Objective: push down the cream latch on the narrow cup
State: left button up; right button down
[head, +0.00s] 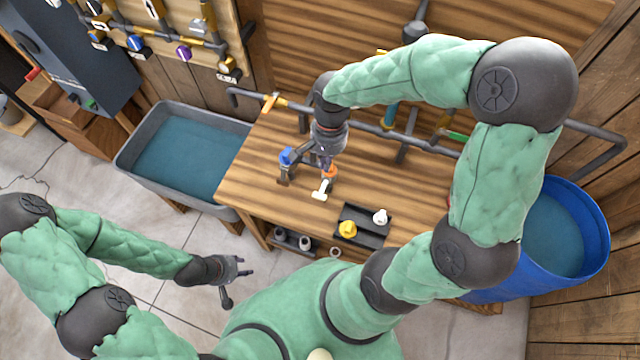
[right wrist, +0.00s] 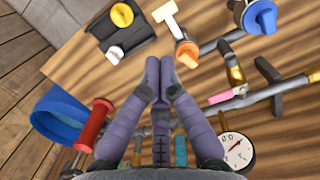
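A cream T-shaped piece (head: 322,189) stands out toward the front of the wooden bench, beside an orange knob (head: 329,171). In the right wrist view the cream piece (right wrist: 167,15) and orange knob (right wrist: 187,53) lie beyond my fingertips. I cannot make out a narrow cup for certain. My right gripper (head: 325,158) is above the bench, just behind the orange knob. In its wrist view its fingers (right wrist: 159,66) converge with their tips together and nothing between them. My left gripper (head: 240,275) hangs over the floor left of the bench, fingers spread, empty.
A blue knob (head: 286,157) stands left of the orange one. A black tray (head: 372,238) holds a yellow and a white piece. Dark pipes (head: 400,138) cross the bench's back. A grey water trough (head: 165,180) is left, a blue barrel (head: 590,240) right. A gauge (right wrist: 234,150) is near my fingers.

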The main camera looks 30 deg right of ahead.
aim_at(322, 196)
jog(key=f, duration=0.4)
jog(key=a+f+b, duration=0.1)
jog(key=f, duration=0.9)
jog(key=shift+s+a+b, duration=0.15)
jog(key=shift+s+b, duration=0.25)
